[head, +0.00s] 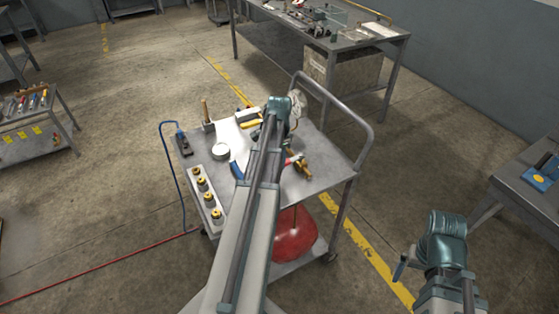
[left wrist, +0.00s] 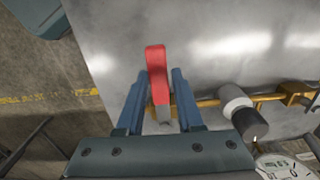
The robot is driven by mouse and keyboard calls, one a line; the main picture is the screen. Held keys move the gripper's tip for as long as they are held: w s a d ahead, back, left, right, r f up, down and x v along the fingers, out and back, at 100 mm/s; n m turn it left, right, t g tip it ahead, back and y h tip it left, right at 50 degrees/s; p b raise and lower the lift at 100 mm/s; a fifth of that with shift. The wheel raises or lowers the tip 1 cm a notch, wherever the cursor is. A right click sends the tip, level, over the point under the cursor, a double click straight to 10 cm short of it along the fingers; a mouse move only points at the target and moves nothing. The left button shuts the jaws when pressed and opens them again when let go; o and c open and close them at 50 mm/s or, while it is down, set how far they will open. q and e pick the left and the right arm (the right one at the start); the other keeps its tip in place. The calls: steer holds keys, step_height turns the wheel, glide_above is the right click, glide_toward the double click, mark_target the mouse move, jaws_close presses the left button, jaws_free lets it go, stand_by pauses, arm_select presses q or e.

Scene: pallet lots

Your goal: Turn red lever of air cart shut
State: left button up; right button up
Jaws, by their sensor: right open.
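The red lever (left wrist: 156,72) stands in the left wrist view, on a brass pipe (left wrist: 210,102) that runs along the edge of a metal top. My left gripper (left wrist: 157,84) is open, with one blue finger on each side of the lever and a visible gap on both sides. The air cart (head: 332,172) stands in the middle of the head view, with a red tank (head: 295,236) on its lower shelf. My right gripper (head: 403,266) is open and empty, right of the cart.
A rack of several brass fittings (head: 203,194), a tape roll (head: 220,151) and hand tools lie on the cart. A round gauge (left wrist: 287,167) is close to my left gripper. A workbench (head: 350,45) stands behind, another table (head: 530,190) at right.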

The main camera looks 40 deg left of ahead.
arm_select(q)
steer(key=o, duration=0.3)
steer(key=shift+r, duration=0.1)
step_height(320, 180, up, 14)
steer(key=p, duration=1.3)
steer(key=shift+p, duration=0.4)
steer(key=shift+d+f, duration=0.1)
steer(key=shift+f, duration=0.1)
steer(key=d+f+b, duration=0.1)
steer(key=d, duration=1.9)
steer(key=shift+n+y, duration=0.4)
steer(key=shift+y, duration=0.2)
steer(key=s+d, duration=0.4)
steer(key=d, duration=0.3)
steer(key=s+d+f+b, duration=0.1)
steer(key=s+d, duration=0.2)
steer(key=d, duration=0.4)
steer(key=s+d, duration=0.4)
steer(key=d, duration=0.3)
steer(key=shift+s+d+f, duration=0.1)
steer(key=shift+s+f, duration=0.05)
steer(key=shift+s, duration=0.15)
